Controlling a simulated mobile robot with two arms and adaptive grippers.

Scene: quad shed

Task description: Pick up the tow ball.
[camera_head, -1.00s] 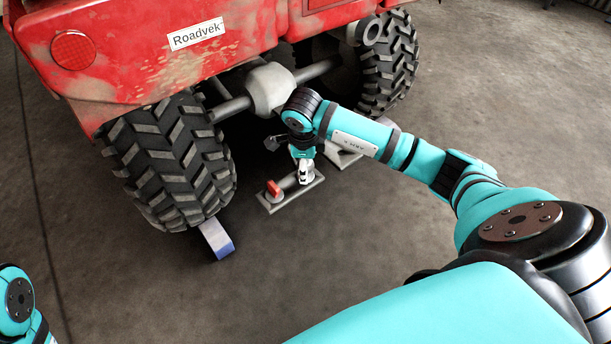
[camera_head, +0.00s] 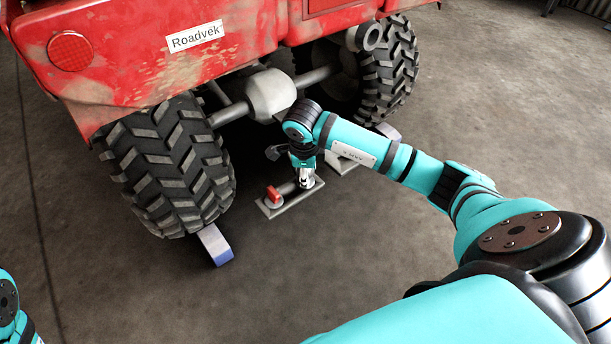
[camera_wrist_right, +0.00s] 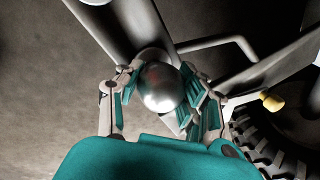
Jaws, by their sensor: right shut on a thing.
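The tow ball (camera_wrist_right: 160,88) is a shiny silver sphere in the middle of the right wrist view. My right gripper (camera_wrist_right: 163,92) has a finger on each side of it and is shut on it. In the head view my right gripper (camera_head: 305,180) points down at the far end of a small grey plate (camera_head: 279,208) on the floor, which also bears a red part (camera_head: 273,193). My left gripper is out of view.
The red vehicle (camera_head: 110,65) stands just behind, with a large tyre (camera_head: 170,165) left of the plate and another (camera_head: 392,65) at the right. A wheel chock (camera_head: 216,243) lies by the left tyre. The floor in front is open.

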